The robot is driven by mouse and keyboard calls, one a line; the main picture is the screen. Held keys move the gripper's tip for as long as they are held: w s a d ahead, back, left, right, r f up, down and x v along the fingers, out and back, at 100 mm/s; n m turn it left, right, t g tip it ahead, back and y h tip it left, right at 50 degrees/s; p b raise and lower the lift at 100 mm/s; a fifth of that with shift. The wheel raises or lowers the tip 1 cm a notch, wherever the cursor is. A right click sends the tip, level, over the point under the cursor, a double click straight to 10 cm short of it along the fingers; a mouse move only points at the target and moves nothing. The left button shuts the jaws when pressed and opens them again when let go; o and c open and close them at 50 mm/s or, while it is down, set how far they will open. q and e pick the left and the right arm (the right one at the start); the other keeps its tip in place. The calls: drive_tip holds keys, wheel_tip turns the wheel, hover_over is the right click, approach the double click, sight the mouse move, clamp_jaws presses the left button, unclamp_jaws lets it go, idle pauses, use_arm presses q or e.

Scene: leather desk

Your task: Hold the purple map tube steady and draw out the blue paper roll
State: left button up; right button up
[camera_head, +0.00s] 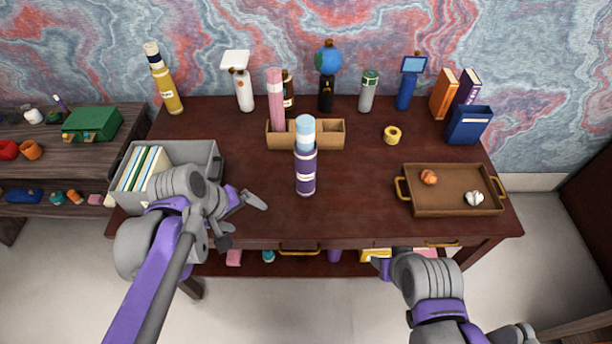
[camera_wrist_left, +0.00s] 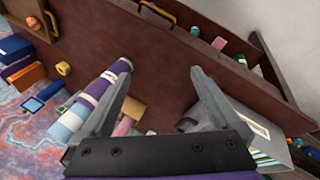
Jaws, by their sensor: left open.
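The purple map tube (camera_head: 306,176) stands upright on the desk, with a white band near its top and a small label near its foot. The light blue paper roll (camera_head: 305,128) sticks up out of its top. In the left wrist view the tube (camera_wrist_left: 104,82) and the roll (camera_wrist_left: 66,124) lie left of the fingers, partly behind one of them. My left gripper (camera_head: 247,217) is open and empty, to the left of the tube and apart from it. My right gripper (camera_head: 380,266) is low at the desk's front edge, mostly hidden by its wrist, so its jaws are unclear.
A wooden box (camera_head: 333,134) holding a pink tube (camera_head: 275,100) stands just behind the map tube. A grey bin (camera_head: 211,157) with folders is at left. A brown tray (camera_head: 454,207) is at right. Several bottles line the back. Desk room right of the tube is clear.

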use_arm(q)
drive_tip(key=w+d+f+n+g+h+b, duration=0.1)
drive_tip(key=w+d+f+n+h+b, duration=0.1)
drive_tip(key=w+f+n, duration=0.3)
drive_tip(key=w+d+f+n+g+h+b, duration=0.1)
drive_tip(key=w+d+n+h+b, duration=0.15)
drive_tip(key=w, duration=0.55)
drive_tip(key=n+g+h+b, duration=0.2)
drive_tip(key=n+h+b, duration=0.2)
drive_tip(key=n+h, duration=0.1)
approach(302, 182)
drive_tip(key=w+f, duration=0.1)
drive_tip(key=f, duration=0.1)
drive_tip(key=w+f, duration=0.1)
drive_tip(key=f, duration=0.1)
drive_tip(key=shift+w+d, duration=0.15)
drive_tip(key=shift+w, duration=0.25)
drive_tip(key=shift+b+x, duration=1.65)
drive_tip(key=shift+x, duration=3.3)
use_arm(e)
drive_tip(key=s+f, duration=0.3)
drive_tip(key=f, duration=1.1)
drive_tip(key=shift+f+g, duration=0.4)
use_arm(q)
drive_tip(key=shift+f, duration=0.1)
